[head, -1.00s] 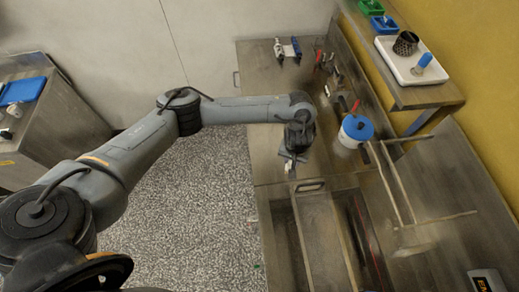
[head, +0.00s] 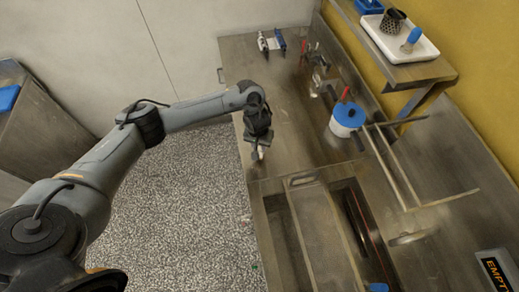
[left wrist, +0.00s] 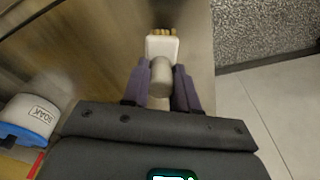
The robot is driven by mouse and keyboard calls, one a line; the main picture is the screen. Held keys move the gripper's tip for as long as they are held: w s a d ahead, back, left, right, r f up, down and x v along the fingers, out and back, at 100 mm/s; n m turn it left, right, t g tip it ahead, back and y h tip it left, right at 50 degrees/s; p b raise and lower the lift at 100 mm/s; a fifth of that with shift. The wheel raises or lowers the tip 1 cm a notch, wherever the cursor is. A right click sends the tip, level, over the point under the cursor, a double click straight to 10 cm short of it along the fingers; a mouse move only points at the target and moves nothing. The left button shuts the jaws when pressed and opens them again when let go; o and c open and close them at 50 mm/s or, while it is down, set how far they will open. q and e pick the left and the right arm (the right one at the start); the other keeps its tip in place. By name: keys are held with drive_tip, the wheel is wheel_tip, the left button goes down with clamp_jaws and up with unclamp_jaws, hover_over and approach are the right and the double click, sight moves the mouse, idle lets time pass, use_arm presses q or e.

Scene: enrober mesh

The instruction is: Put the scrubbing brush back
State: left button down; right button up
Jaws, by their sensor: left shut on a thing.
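My left gripper (head: 258,145) is shut on the scrubbing brush and holds it over the metal bench near its left edge. In the left wrist view the gripper (left wrist: 161,80) has its two fingers on either side of the brush's pale rounded handle. The brush (left wrist: 162,47) has a white head with tan bristles at its far end. In the head view only a small pale part of the brush (head: 259,154) shows below the fingers. I cannot tell its height above the bench. My right gripper is not in view.
A white tub with a blue lid (head: 347,115) stands on the bench, marked SOAK (left wrist: 28,118). A metal frame (head: 400,170) and a sink-like recess (head: 320,235) lie nearer. A white tray (head: 400,45) holds a mesh cup on the shelf. An EMPTY sign (head: 497,268) is lower right.

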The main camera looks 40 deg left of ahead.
sight(260, 150)
use_arm(q)
drive_tip(key=shift+f, duration=1.55)
drive_tip(key=shift+f, duration=0.15)
drive_tip(key=c, duration=0.9)
unclamp_jaws()
drive_tip(key=shift+o, duration=0.2)
